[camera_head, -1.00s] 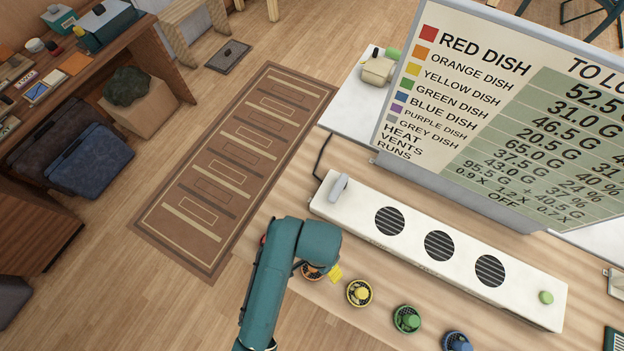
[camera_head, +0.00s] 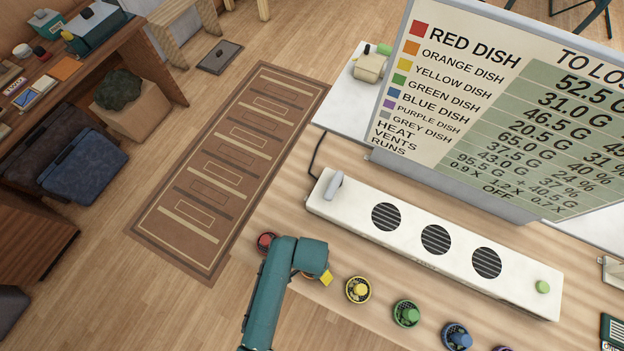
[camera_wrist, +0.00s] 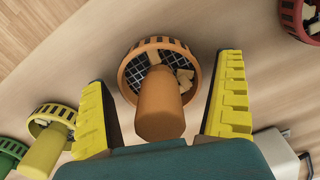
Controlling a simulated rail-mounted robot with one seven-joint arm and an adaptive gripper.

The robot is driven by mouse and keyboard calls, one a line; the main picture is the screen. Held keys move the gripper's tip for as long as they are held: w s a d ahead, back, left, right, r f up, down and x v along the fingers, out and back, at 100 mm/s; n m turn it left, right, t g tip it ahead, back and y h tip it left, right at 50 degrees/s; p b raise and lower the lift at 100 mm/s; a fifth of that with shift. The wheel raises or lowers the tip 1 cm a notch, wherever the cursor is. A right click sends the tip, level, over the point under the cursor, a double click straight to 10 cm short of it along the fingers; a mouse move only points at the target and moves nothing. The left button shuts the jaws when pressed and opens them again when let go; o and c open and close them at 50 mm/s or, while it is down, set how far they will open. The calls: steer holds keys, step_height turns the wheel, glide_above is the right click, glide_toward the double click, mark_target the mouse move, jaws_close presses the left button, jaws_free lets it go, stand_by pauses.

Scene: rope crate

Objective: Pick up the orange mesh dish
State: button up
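The orange mesh dish (camera_wrist: 124,72) is in the middle of the wrist view. It has a slotted orange rim, a dark mesh floor with several tan chunks, and a thick orange knob (camera_wrist: 160,105) standing up from it. My gripper (camera_wrist: 163,95) is open, with one yellow ridged finger on each side of the knob. I see no contact between the fingers and the knob. In the head view my gripper (camera_head: 326,277) shows only as a bit of yellow. My arm hides most of the orange dish there.
A red dish (camera_head: 267,242) and a yellow dish (camera_head: 358,290) stand on either side. Green (camera_head: 406,313) and blue (camera_head: 456,336) dishes follow along the table edge. A long white vented unit (camera_head: 335,213) lies behind the row, with a sign board (camera_head: 430,190) beyond it.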

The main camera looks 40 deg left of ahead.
steer(key=c, duration=1.1)
steer(key=shift+r, duration=0.15)
step_height(320, 180, up, 10)
steer(key=shift+f, duration=0.1)
